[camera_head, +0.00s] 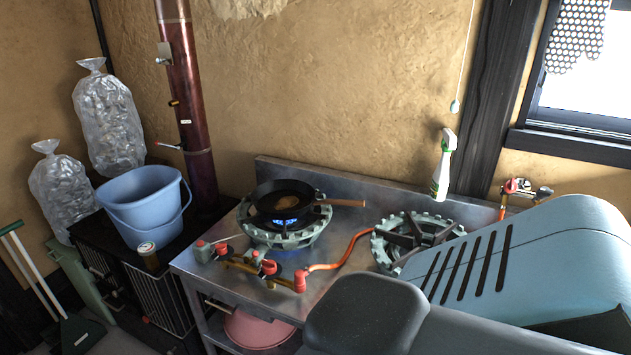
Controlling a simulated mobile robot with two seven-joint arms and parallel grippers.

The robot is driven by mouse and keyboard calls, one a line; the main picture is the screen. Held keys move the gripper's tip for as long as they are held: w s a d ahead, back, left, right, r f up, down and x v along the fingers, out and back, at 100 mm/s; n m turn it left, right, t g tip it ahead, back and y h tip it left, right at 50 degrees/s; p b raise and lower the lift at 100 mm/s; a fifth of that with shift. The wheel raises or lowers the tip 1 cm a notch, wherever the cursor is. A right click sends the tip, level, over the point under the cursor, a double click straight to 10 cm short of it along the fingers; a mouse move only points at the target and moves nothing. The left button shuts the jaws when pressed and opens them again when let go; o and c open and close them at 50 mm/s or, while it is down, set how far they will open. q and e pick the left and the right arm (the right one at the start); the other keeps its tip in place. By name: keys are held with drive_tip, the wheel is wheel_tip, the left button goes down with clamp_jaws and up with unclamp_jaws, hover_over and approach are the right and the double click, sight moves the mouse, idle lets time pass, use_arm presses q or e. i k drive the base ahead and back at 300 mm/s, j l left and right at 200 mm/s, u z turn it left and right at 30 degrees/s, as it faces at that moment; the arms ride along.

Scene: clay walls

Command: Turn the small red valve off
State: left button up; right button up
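Several red valve parts sit on a brass gas pipe (243,264) along the front of the metal stove table. A red knob (221,249) is at its left end, another red knob (269,267) is in the middle, and a larger red fitting (299,281) joins the orange hose (345,252). Which of these is the small red valve I cannot tell. Another red-handled valve (511,186) is on the wall at the right. A blue flame (285,222) burns in the left burner (262,236) under a black pan (284,200). Neither gripper is in view.
Parts of my own body cover the lower right and hide the table's right front. A second burner (388,262) has no pan. A spray bottle (442,165) is behind it. A blue bucket (140,205) stands left on a black stove. A pink basin (250,330) is below the table.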

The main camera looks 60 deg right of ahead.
sight(222, 250)
drive_tip(key=z, duration=1.55)
